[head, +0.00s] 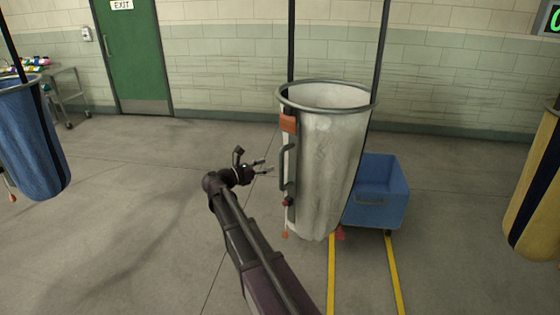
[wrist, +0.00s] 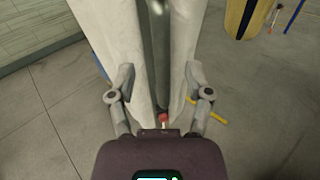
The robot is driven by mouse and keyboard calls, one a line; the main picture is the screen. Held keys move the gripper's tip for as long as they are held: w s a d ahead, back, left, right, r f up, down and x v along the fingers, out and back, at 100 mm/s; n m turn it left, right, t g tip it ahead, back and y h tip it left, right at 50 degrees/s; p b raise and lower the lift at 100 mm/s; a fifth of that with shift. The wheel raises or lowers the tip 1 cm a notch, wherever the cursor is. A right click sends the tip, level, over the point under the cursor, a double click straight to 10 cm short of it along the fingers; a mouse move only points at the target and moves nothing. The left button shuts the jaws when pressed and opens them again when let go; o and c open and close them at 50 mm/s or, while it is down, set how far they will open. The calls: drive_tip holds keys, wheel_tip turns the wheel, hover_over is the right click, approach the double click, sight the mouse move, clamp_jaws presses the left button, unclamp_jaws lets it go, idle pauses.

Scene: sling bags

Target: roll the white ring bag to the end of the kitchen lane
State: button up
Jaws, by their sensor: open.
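The white ring bag (head: 328,165) hangs from two dark straps below a round metal ring (head: 376,104), in the middle of the head view. A dark grey handle (head: 284,168) runs down its left side, with an orange tag above and a red knob below. My gripper (head: 268,167) is open and empty, just left of the handle and apart from it. In the wrist view my gripper (wrist: 163,88) points at the white bag (wrist: 132,45), with the dark strip of its side between the fingers. A red knob (wrist: 163,118) shows low between the fingers.
A blue bin on wheels (head: 378,192) stands behind the bag at right. Two yellow floor lines (head: 394,270) run beneath. A blue bag (head: 30,140) hangs at left, a yellow bag (head: 537,195) at right. Floor at left is clear to the green door (head: 133,60).

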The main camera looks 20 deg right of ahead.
sight(281, 159)
drive_tip(key=shift+w+d, duration=0.2)
drive_tip(key=shift+d, duration=0.95)
drive_tip(key=shift+w+d, duration=0.2)
drive_tip(key=shift+d, duration=0.9)
drive_tip(key=shift+w+d, duration=0.2)
drive_tip(key=shift+d, duration=0.95)
